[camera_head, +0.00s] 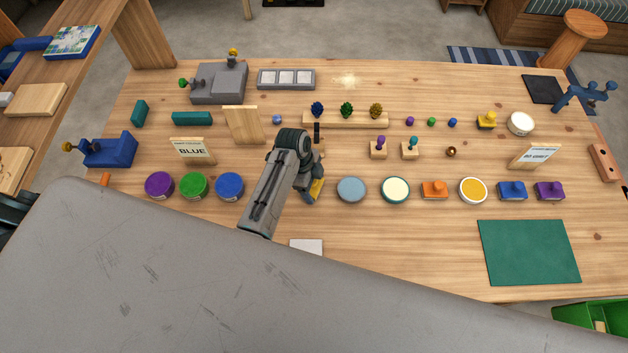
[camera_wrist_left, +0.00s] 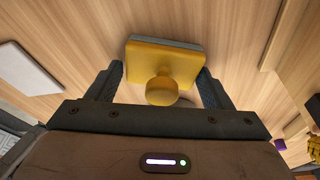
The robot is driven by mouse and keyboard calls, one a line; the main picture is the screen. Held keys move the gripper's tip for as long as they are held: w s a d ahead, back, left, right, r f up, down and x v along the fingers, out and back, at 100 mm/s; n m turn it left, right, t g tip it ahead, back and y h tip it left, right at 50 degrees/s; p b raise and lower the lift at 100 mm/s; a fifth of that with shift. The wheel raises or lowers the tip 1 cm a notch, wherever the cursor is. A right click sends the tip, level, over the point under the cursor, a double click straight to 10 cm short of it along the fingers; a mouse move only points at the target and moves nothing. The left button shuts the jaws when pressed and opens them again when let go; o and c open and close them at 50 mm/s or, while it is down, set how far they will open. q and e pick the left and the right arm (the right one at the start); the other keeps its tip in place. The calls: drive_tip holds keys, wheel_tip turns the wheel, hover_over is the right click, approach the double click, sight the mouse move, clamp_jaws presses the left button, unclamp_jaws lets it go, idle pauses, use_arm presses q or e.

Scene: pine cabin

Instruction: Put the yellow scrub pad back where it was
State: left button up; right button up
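The yellow scrub pad (camera_head: 317,187) is a yellow block with a round knob and a grey-blue layer. It shows beside the end of my left arm in the head view, partly hidden by it. In the left wrist view the pad (camera_wrist_left: 163,62) lies just beyond my left gripper (camera_wrist_left: 160,76). The fingers are apart, one on each side of the knob, with visible gaps to the knob. Whether the fingertips touch the pad's sides is unclear. In the head view the left gripper (camera_head: 313,192) is mostly hidden. My right gripper does not show.
Round lids and knobbed blocks form a row, with a blue disc (camera_head: 229,185) left and a grey-blue disc (camera_head: 351,189) right of the gripper. A white tile (camera_head: 307,246) lies nearer. A wooden rack (camera_head: 345,120) stands behind. A green mat (camera_head: 528,252) lies front right.

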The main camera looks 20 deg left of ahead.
use_arm(q)
drive_tip(key=shift+o, duration=1.3)
drive_tip(key=shift+s+a, duration=0.15)
drive_tip(key=shift+s, duration=0.1)
drive_tip(key=shift+s+r, duration=0.2)
drive_tip(key=shift+w, duration=0.15)
drive_tip(key=shift+w+a+r, duration=0.1)
drive_tip(key=shift+r, duration=0.25)
drive_tip(key=b+v, duration=0.4)
drive_tip(key=v, duration=0.7)
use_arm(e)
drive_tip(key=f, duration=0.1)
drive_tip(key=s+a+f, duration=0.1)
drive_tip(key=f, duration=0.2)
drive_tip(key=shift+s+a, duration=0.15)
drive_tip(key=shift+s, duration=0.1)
